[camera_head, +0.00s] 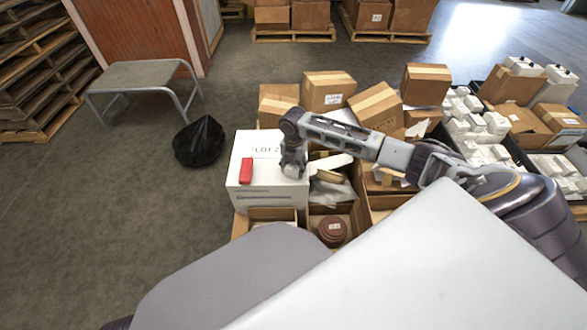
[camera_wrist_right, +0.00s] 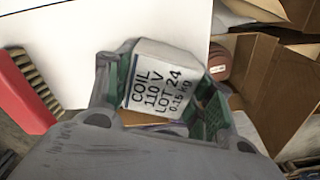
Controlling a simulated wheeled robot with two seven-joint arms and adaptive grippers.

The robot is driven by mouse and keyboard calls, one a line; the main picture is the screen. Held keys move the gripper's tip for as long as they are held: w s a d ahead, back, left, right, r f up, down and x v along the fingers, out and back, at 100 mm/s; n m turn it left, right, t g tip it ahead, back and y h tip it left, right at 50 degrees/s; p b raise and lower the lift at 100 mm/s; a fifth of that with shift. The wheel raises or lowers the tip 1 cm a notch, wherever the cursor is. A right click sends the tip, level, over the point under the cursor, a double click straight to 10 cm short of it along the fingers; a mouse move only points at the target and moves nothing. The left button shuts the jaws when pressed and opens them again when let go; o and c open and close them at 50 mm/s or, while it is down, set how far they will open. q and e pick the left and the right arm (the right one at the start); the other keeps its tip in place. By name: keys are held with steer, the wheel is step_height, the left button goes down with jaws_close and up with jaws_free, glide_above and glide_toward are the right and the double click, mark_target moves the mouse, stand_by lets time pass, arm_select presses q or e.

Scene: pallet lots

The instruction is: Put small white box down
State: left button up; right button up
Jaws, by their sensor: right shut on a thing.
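The small white box (camera_wrist_right: 158,78) is held between the green-padded fingers of my right gripper (camera_wrist_right: 165,85) in the right wrist view. Its printed face reads COIL 110 V LOT 24 0.15 kg. In the head view my right gripper (camera_head: 293,165) points down at the right edge of a large white box (camera_head: 262,185) marked LOT. The small box is hard to make out there, hidden by the gripper. I cannot tell whether it touches anything below. My left gripper is not in view.
A red brush (camera_head: 246,171) lies on the large white box. Compartments beside it hold a round brown item (camera_head: 332,230) and loose packing. Cardboard boxes (camera_head: 328,90) stand behind. Several small white boxes (camera_head: 480,125) fill a crate at right. A black bag (camera_head: 199,142) lies on the floor.

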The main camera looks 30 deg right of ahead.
mark_target(293, 165)
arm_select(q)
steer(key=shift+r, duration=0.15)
arm_select(e)
steer(key=o, duration=1.1)
steer(key=shift+f, duration=0.1)
steer(key=shift+r, duration=0.5)
step_height(293, 165, up, 3)
steer(key=shift+f+p, duration=0.1)
steer(key=shift+p, duration=0.55)
step_height(293, 165, up, 2)
steer(key=shift+r+p, duration=0.25)
steer(key=shift+p, duration=0.2)
step_height(293, 165, up, 4)
steer(key=shift+r+p, duration=0.25)
steer(key=shift+p, duration=0.45)
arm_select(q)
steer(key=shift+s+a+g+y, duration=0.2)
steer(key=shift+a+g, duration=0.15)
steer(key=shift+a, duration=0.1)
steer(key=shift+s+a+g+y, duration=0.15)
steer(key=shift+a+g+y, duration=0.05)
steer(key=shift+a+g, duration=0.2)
arm_select(e)
steer(key=shift+r, duration=0.75)
